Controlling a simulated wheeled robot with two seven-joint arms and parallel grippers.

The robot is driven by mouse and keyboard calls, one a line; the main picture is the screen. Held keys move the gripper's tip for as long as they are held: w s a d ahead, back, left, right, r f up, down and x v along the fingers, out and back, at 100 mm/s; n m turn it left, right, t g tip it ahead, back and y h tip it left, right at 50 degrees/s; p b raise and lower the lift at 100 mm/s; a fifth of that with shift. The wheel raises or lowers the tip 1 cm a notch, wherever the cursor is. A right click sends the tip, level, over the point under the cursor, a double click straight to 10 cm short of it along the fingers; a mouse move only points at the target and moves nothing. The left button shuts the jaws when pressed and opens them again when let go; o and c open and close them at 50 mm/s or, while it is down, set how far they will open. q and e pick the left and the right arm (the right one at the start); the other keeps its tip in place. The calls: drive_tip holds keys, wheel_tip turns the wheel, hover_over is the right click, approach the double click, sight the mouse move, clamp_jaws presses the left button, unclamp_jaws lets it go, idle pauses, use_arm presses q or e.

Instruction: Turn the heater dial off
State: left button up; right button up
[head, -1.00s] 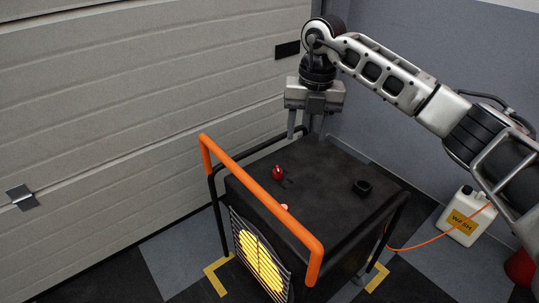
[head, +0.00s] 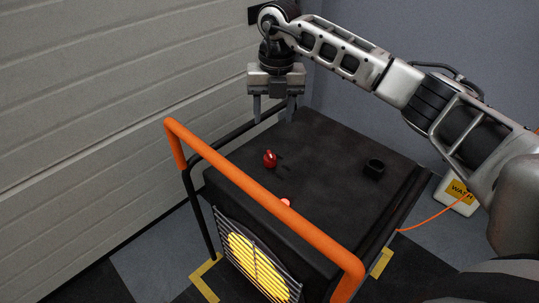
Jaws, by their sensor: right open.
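The heater (head: 315,170) is a black box with an orange front rail (head: 265,200) and a grille (head: 250,262) glowing yellow at its front. A red dial (head: 270,159) stands up on the left part of its top. A small lit pinkish-red spot (head: 285,202) shows near the top's front edge, partly behind the rail. My right gripper (head: 274,115) points down above the back left part of the heater top, behind the dial and apart from it. Its two fingers are spread and empty. My left gripper is out of view.
A black round fitting (head: 374,168) stands on the right part of the heater top. A white jug (head: 456,194) with a yellow label and an orange hose (head: 425,218) are at the right. A ribbed grey shutter (head: 90,130) closes off the left side.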

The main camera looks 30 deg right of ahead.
sight(271, 154)
drive_tip(key=f, duration=0.4)
drive_tip(key=f+b, duration=0.1)
drive_tip(key=f, duration=0.3)
drive_tip(key=f+b, duration=0.1)
drive_tip(key=f, duration=0.2)
drive_tip(key=shift+w+a+f, duration=0.1)
drive_tip(key=shift+a+f, duration=0.15)
drive_tip(key=shift+f, duration=0.6)
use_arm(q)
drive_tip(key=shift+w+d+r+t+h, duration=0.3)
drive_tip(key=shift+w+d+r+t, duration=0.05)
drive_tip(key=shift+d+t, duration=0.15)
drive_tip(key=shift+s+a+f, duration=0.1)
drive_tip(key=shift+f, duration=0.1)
use_arm(e)
drive_tip(key=c, duration=1)
